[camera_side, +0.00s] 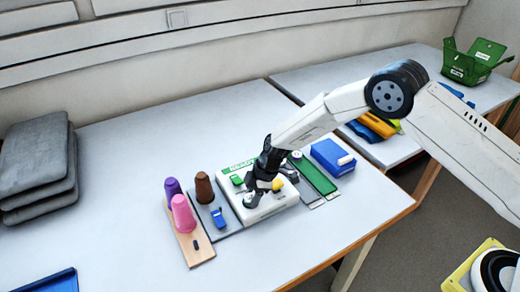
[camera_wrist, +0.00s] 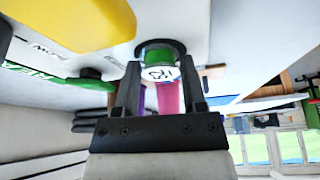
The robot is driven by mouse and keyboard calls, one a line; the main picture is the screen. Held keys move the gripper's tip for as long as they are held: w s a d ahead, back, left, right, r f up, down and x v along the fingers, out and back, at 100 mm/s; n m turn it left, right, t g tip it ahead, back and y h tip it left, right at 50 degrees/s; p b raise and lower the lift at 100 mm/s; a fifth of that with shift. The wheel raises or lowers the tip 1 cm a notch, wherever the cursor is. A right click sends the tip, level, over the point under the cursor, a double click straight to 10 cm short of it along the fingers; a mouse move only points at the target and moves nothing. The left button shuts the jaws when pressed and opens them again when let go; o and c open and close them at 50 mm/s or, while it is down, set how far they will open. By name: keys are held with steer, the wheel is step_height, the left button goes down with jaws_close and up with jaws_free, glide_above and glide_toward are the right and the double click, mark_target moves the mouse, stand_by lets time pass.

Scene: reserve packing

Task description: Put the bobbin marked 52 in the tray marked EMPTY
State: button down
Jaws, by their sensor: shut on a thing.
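My gripper (camera_side: 258,190) is shut on a bobbin at the front left part of a white box (camera_side: 270,207) with a green READY strip. In the wrist view the bobbin (camera_wrist: 160,73) sits between my fingertips, with a green body and a white end. Dark figures on that end look like 52, turned round. A dark round ring lies just behind it; I cannot tell whether the bobbin is seated there or lifted. I cannot read any EMPTY mark.
Pink (camera_side: 183,214), purple (camera_side: 172,187) and brown (camera_side: 204,187) cups stand left of the box. A blue object (camera_side: 218,217) is near them. A green strip (camera_side: 315,175) and a blue box (camera_side: 332,157) lie right. The front table is clear.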

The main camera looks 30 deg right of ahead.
steer(key=shift+r, duration=0.1)
steer(key=shift+r, duration=0.85)
steer(key=s+d+r, duration=0.4)
steer(key=s+r, duration=0.7)
steer(key=s, duration=0.2)
steer(key=shift+s+d, duration=0.15)
steer(key=shift+s, duration=0.05)
stand_by(0.3)
steer(key=s+d+f, duration=0.1)
steer(key=d+f, duration=0.1)
steer(key=d, duration=0.5)
steer(key=s+d+f, duration=0.1)
steer(key=s+d, duration=0.1)
steer(key=d, duration=0.5)
steer(key=shift+s+d+f, duration=0.2)
steer(key=shift+d+f, duration=0.2)
steer(key=shift+w, duration=0.1)
